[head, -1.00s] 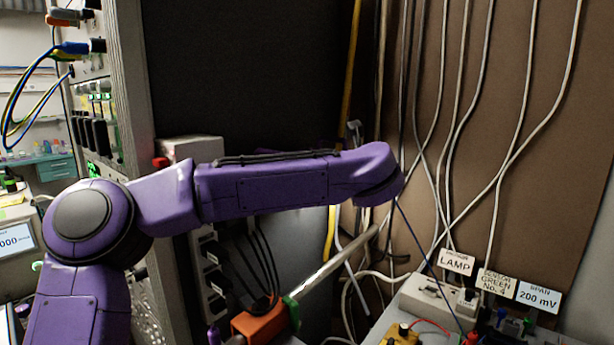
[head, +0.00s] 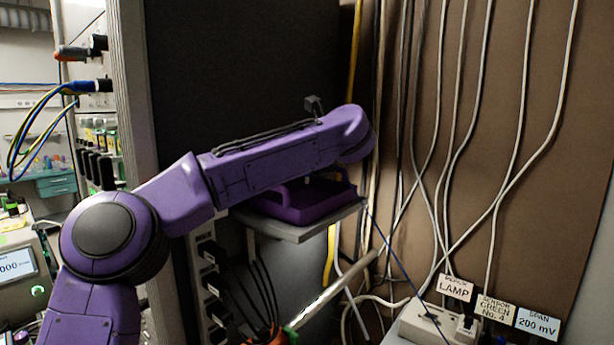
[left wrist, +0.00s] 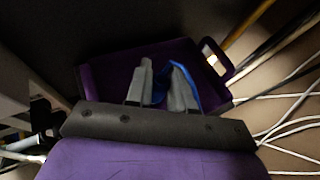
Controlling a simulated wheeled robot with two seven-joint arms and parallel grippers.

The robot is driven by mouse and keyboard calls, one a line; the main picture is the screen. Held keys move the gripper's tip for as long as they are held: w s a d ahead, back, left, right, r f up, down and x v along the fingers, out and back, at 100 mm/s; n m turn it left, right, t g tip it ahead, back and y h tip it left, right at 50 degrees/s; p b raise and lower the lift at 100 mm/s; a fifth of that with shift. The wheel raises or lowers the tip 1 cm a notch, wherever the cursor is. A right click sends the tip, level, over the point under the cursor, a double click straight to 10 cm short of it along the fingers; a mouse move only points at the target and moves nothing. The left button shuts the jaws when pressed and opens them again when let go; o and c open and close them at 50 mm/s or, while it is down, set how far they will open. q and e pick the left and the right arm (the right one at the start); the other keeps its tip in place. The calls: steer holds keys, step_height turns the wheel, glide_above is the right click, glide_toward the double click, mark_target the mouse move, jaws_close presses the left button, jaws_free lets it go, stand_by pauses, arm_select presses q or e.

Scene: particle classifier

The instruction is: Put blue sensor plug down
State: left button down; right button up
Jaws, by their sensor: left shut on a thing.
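My left gripper (left wrist: 163,82) shows in the left wrist view with its two grey fingers shut on the blue sensor plug (left wrist: 160,88). Most of the plug is hidden between the fingers, and its blue cable loops beside the right finger. The fingers are over a purple tray (left wrist: 97,78) with a raised rim and a handle at its right end. I cannot tell whether the plug touches the tray floor. In the head view the purple tray (head: 300,208) sits below my left forearm, which hides the gripper. My right gripper is out of view.
The tray rests on a grey shelf (head: 312,228) beside a dark cabinet panel (head: 240,70). A thin blue cable (head: 400,262) runs from near the tray to the lower right. Several cables hang on the brown wall (head: 555,190). A power strip (head: 425,325) stands at lower right.

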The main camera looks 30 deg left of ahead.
mark_target(307, 183)
arm_select(q)
steer(key=f, duration=0.1)
steer(key=w+a+f, duration=0.1)
steer(key=w+f+p, duration=0.1)
steer(key=shift+a, duration=0.35)
step_height(307, 183, down, 2)
steer(key=shift+d+f+p, duration=0.1)
steer(key=shift+f+p, duration=0.15)
steer(key=shift+p, duration=0.45)
steer(key=shift+f, duration=0.3)
steer(key=shift+f+b, duration=0.35)
steer(key=shift+b, duration=0.2)
steer(key=c, duration=0.9)
jaws_free()
steer(key=shift+r, duration=0.1)
